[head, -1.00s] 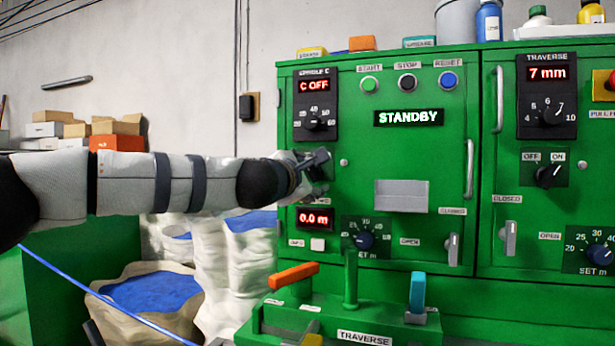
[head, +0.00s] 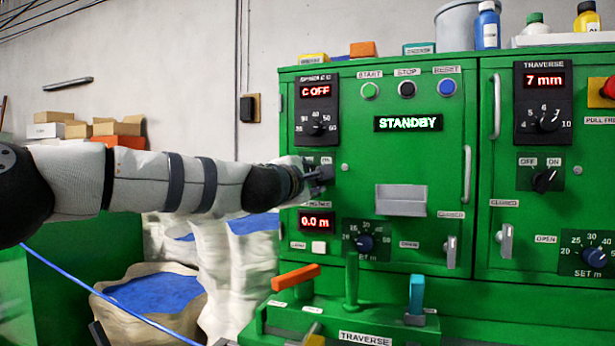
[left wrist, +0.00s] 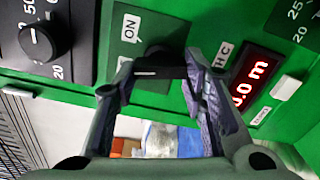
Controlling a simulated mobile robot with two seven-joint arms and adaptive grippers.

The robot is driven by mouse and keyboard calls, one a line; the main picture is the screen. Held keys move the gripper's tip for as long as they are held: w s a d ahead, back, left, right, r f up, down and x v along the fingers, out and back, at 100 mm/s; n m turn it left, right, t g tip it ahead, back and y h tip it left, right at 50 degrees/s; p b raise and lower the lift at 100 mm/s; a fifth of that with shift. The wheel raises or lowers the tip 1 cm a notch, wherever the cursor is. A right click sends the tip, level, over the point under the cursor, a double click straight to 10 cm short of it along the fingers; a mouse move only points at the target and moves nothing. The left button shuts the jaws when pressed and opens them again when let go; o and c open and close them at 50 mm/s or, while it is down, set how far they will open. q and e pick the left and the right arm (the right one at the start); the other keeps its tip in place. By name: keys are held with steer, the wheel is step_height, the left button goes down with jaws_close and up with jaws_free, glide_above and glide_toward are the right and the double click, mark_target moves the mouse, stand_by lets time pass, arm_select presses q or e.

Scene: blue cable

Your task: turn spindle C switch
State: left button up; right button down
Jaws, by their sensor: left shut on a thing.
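The spindle C switch is a black knob (left wrist: 158,60) on a dark plate with an ON label, in the left wrist view. My left gripper (left wrist: 157,76) is shut on this knob, one finger on either side, and a white mark shows on the knob's edge. In the head view my left gripper (head: 320,174) is at the left side of the green cabinet and mostly hides the switch. The spindle C display (head: 316,91) above reads C OFF. My right gripper is not in view.
Below the left gripper is a display (head: 316,222) reading 0.0 m, beside a SET m dial (head: 365,243). A speed dial (head: 317,127) sits above. An orange lever (head: 295,277) and a blue-topped lever (head: 416,293) stand in front. The STANDBY screen (head: 408,123) is lit.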

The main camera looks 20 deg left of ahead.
arm_select(q)
steer(key=m, duration=0.8)
steer(key=shift+r+m, duration=0.25)
steer(key=shift+m, duration=0.35)
steer(key=o, duration=1.2)
steer(key=shift+c, duration=0.2)
steer(key=shift+s, duration=0.1)
steer(key=s, duration=1.1)
steer(key=shift+s+a, duration=0.2)
steer(key=shift+s, duration=0.2)
